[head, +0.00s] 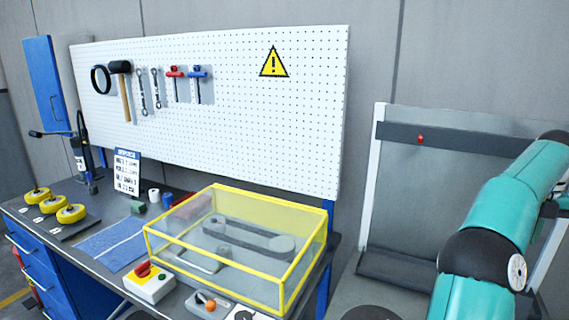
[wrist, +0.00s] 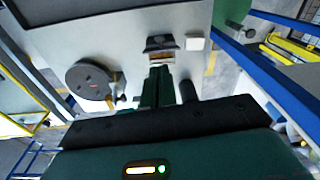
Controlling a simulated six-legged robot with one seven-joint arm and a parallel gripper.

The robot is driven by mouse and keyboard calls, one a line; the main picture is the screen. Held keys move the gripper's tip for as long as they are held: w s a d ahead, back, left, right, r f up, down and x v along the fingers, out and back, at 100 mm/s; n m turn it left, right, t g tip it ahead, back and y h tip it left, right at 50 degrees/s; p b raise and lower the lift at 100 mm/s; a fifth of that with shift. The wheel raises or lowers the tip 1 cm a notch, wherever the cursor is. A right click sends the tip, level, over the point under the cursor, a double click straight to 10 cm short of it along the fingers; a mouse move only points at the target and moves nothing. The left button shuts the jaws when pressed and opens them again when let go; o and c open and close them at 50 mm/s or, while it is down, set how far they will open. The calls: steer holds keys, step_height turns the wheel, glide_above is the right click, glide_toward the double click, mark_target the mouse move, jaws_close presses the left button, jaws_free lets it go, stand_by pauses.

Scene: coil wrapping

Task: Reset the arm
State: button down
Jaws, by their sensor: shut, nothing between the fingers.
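My teal arm shows at the right of the head view, in front of a grey panel frame; its gripper is not visible there. In the wrist view my gripper (wrist: 158,72) extends up from the dark bar of my wrist. Its fingers are together, with nothing seen held between them. Just beyond the fingertips, in the picture, are a small dark block (wrist: 160,43) and a white block (wrist: 197,43) on a light grey surface. Whether the fingers touch anything is hard to tell.
A round dark disc (wrist: 90,80) lies left of my gripper in the wrist view. Blue rails (wrist: 262,70) run along the right. In the head view, a yellow-framed clear box (head: 240,245) stands on the bench below a pegboard (head: 230,110) with tools.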

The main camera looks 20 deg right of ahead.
steer(key=w+a+r+n+t, duration=0.1)
steer(key=w+a+n, duration=0.2)
steer(key=a+n, duration=0.65)
steer(key=w+a+r+n+t, duration=0.15)
steer(key=a+n, duration=0.45)
steer(key=a, duration=0.6)
steer(key=w+a+r+n+t, duration=0.15)
steer(key=w+a+n, duration=0.25)
steer(key=a+n, duration=0.55)
steer(key=s+a+f+n, duration=0.3)
steer(key=a+n, duration=0.3)
steer(key=a, duration=0.3)
steer(key=s+a+f+n+t, duration=0.1)
steer(key=s+a+f+n, duration=0.2)
steer(key=a+n, duration=0.3)
steer(key=s+a+f+n+t, duration=0.1)
steer(key=s+a+f+n, duration=0.3)
steer(key=a, duration=0.8)
steer(key=n, duration=0.2)
steer(key=shift+s+n, duration=0.2)
steer(key=shift+n, duration=0.2)
steer(key=shift+d, duration=0.2)
